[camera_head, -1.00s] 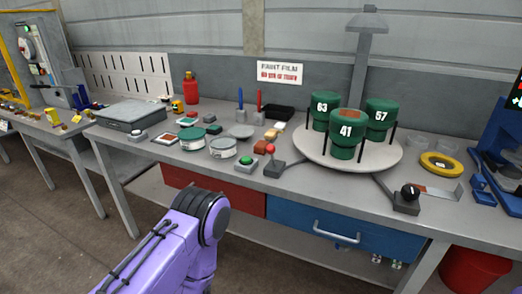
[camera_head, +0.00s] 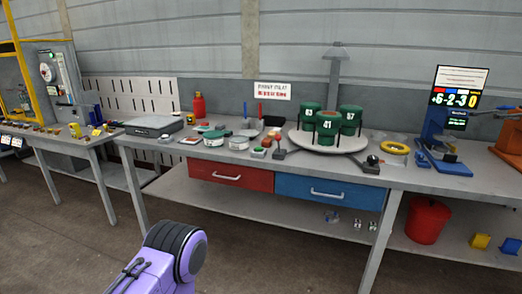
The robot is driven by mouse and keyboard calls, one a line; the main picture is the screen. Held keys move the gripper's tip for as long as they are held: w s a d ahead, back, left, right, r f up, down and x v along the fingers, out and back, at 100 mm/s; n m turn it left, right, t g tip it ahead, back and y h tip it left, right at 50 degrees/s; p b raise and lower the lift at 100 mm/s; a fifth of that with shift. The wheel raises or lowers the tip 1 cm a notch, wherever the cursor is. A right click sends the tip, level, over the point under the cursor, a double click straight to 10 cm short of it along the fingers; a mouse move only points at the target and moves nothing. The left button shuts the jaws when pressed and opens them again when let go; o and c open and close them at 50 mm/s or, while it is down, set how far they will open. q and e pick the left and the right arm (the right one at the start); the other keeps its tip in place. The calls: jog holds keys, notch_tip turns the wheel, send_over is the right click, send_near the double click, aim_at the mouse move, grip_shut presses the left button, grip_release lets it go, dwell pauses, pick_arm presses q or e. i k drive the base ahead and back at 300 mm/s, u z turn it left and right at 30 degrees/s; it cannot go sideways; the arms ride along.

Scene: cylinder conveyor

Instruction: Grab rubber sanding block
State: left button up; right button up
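Small blocks lie mid-bench in front of the red and blue upright tools. One is a pale tan block (camera_head: 277,130), and beside it is a small orange-brown piece (camera_head: 267,142). They are too small to tell whether either is the rubber sanding block. A purple arm of mine with a black joint comes in at the bottom, left of centre, well short of the bench. Neither gripper shows in the view.
The grey bench (camera_head: 390,178) carries a round turntable (camera_head: 345,148) with green numbered canisters (camera_head: 327,122). A red-knobbed lever (camera_head: 279,147) stands left of it. A grey case (camera_head: 154,125) lies at left. A red bucket (camera_head: 428,219) sits below. The floor in front is clear.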

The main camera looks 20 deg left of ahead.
aim_at(266, 142)
jog(key=u, duration=0.55)
jog(key=i, duration=0.55)
jog(key=u, duration=0.5)
jog(key=i, duration=0.85)
jog(key=z, duration=0.3)
